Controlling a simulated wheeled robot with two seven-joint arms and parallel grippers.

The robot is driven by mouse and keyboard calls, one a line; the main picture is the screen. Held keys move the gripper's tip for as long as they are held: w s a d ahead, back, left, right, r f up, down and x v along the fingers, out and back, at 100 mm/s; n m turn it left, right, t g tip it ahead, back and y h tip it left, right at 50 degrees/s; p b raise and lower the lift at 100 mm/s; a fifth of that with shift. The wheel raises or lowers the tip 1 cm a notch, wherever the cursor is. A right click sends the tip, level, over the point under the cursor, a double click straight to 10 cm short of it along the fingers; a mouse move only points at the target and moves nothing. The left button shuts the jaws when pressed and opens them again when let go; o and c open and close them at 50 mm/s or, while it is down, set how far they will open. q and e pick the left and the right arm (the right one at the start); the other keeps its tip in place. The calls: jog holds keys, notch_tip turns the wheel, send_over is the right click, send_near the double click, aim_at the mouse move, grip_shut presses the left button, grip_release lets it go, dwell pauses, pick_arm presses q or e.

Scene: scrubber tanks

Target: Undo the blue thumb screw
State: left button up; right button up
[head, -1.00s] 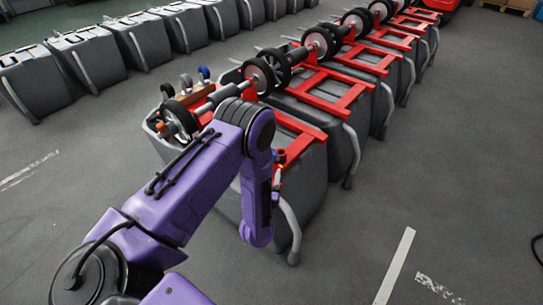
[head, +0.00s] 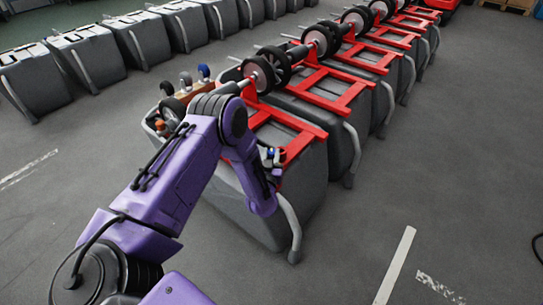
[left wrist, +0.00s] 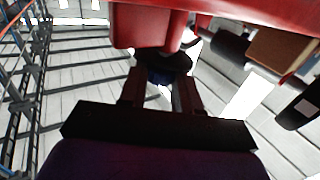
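The blue thumb screw shows as a small dark blue knob (left wrist: 160,77) under a red part in the left wrist view. In the head view a small blue spot (head: 270,153) beside the near tank's red frame appears to be the same knob. My left gripper (left wrist: 162,82) points at it with its two dark fingers apart, one on each side of the knob. I cannot tell whether they touch it. In the head view my left gripper (head: 273,164) is at the near tank's side, partly hidden by my purple wrist. My right gripper is not in view.
The near grey tank (head: 305,185) carries a red frame (head: 290,125) and a pale bent tube (head: 291,225). Similar tanks stand close behind it in a row. Another row of tanks (head: 90,55) stands at the back left.

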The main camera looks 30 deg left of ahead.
pick_arm(q)
jog(key=shift+y, duration=0.3)
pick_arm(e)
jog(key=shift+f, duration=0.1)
